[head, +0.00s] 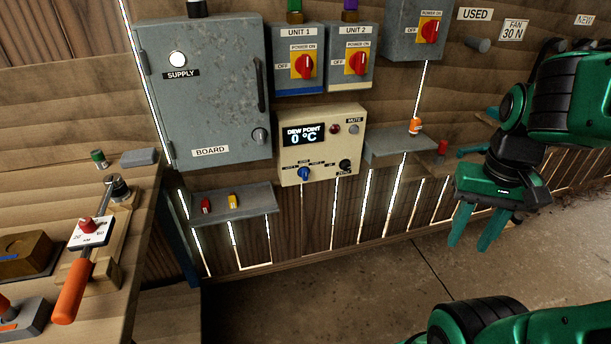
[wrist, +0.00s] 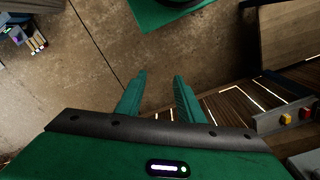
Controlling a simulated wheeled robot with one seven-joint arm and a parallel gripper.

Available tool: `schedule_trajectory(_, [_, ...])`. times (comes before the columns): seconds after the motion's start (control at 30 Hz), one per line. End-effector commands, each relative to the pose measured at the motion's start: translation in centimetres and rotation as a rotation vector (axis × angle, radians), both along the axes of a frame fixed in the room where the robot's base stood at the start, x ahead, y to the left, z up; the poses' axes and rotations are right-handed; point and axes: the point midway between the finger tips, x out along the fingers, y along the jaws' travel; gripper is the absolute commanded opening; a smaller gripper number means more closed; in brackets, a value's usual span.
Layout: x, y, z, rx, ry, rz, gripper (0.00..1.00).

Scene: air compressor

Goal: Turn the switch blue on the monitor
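The monitor (head: 345,120) is a cream box on the wooden wall with a dark display reading "DEW POINT 0 °C". Its blue switch (head: 304,174) is a small round knob at the lower left of the panel. A black knob (head: 345,166) sits at the lower right, and a dark red light and a grey button are near the top. My gripper (head: 473,243) hangs to the right of the monitor, well apart from it, fingers pointing down. In the wrist view my gripper (wrist: 158,92) is open with nothing between its fingers; the monitor is not seen there.
Left of the monitor is a grey board cabinet (head: 205,95); above are the UNIT 1 (head: 292,78) and UNIT 2 boxes. Small shelves stick out below left (head: 255,200) and at right (head: 385,155), with small coloured items. A workbench stands at left. The floor before the wall is clear.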

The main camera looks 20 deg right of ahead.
Motion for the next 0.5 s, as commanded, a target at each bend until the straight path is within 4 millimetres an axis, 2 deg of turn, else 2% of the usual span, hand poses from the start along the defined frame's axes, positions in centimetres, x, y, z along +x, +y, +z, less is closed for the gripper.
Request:
schedule_trajectory(0.17, [4.8, -2.3, -1.9, -0.132, -0.047, -0.036, 0.34])
schedule_trajectory(0.37, [13.0, -5.3, -4.4, -0.344, -0.186, -0.045, 0.34])
schedule_trajectory(0.5, [19.1, -5.7, -5.8, -0.461, -0.317, -0.007, 0.34])
